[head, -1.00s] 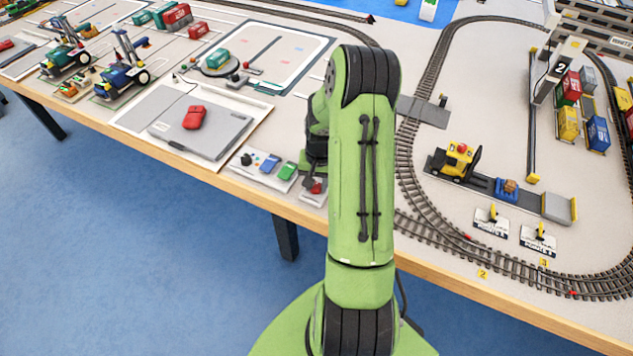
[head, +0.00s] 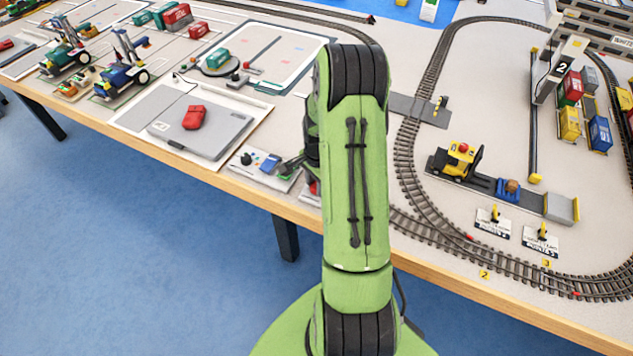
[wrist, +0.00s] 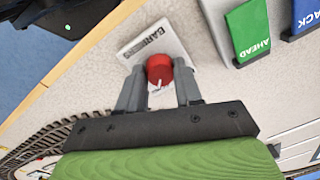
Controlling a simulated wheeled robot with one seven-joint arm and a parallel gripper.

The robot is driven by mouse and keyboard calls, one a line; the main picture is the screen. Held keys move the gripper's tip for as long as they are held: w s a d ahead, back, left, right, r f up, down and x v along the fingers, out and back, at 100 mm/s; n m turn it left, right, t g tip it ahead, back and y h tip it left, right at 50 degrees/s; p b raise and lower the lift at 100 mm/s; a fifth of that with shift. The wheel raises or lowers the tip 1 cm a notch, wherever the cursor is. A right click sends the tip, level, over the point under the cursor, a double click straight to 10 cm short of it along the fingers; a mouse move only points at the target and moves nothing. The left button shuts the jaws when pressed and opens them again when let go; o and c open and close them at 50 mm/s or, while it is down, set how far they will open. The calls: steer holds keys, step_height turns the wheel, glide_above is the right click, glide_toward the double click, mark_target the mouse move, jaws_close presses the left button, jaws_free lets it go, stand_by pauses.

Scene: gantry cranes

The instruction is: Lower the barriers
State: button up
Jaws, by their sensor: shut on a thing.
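The barriers control is a small pale plate lettered "BARRI…" (wrist: 140,45) with a round red knob (wrist: 158,70) on it. In the wrist view my gripper (wrist: 159,82) has one finger on each side of the red knob and is shut on it. The rest of the lettering is covered. In the head view a bit of the red knob (head: 315,187) shows at the table's front edge, and my arm hides most of the plate. A grey crossing slab (head: 418,108) lies across the track, with a small dark and yellow post (head: 441,103) beside it.
A green "AHEAD" block (wrist: 248,30) and a blue block (wrist: 305,14) sit close by on a control panel. A grey board with a red object (head: 193,117) lies to the left. A yellow vehicle (head: 459,158) stands inside the track loop.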

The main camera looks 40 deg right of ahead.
steer(key=shift+m, duration=0.3)
steer(key=o, duration=1)
steer(key=shift+o, duration=0.2)
steer(key=shift+r, duration=0.1)
step_height(320, 180, up, 16)
steer(key=p, duration=0.3)
steer(key=shift+s+f+p, duration=0.2)
steer(key=shift+s+p, duration=0.1)
steer(key=shift+s, duration=0.1)
steer(key=shift+a, duration=0.1)
